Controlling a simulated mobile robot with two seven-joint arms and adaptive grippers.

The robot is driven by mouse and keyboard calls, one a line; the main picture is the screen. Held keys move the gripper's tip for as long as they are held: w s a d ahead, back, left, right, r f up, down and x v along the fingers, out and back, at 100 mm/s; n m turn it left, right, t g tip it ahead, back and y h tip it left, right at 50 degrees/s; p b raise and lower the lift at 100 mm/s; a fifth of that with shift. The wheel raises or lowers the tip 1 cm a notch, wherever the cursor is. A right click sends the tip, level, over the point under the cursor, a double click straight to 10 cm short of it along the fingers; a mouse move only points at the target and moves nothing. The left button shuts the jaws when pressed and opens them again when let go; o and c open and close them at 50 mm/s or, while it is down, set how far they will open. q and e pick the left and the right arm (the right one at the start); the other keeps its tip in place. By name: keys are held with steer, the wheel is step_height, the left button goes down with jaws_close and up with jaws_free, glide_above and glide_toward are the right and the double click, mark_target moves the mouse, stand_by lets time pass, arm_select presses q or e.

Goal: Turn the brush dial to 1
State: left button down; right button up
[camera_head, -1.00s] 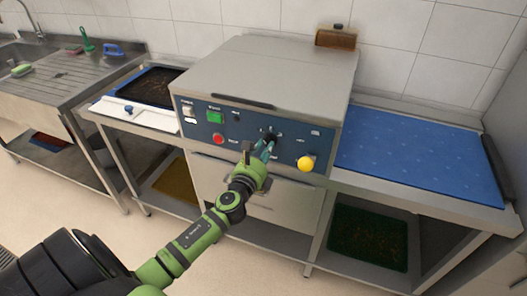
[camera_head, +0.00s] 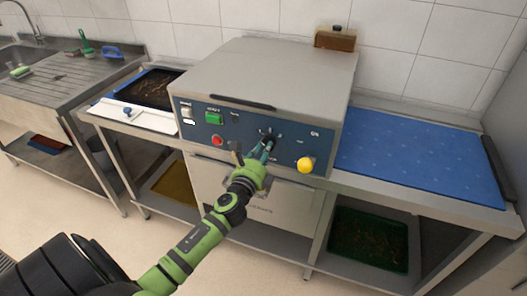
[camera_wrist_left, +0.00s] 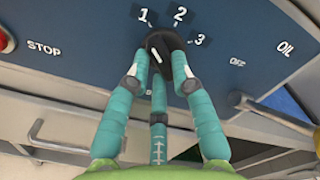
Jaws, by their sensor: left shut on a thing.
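The brush dial (camera_wrist_left: 157,44) is a black knob with a white line on the blue control panel (camera_wrist_left: 75,65). The numbers 1, 2 and 3 are printed around its top in the left wrist view. Its white line seems to tilt up and left, roughly toward the 1; the fingers hide part of the knob. My left gripper (camera_wrist_left: 160,65) has its teal fingers closed on both sides of the dial. In the head view the dial (camera_head: 267,137) is small behind the left gripper (camera_head: 262,150). My right gripper is not in view.
A red stop button (camera_head: 217,141) and a green switch (camera_head: 214,118) lie left of the dial, a yellow knob (camera_head: 305,165) right. A blue surface (camera_head: 420,165) adjoins the machine (camera_head: 270,75). A wooden-backed brush (camera_head: 335,40) sits behind its top.

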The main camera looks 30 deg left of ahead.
arm_select(q)
steer(key=c, duration=1.1)
jaws_free()
steer(key=shift+o, duration=0.2)
steer(key=shift+s, duration=0.1)
steer(key=v, duration=1.2)
steer(key=shift+f, duration=0.1)
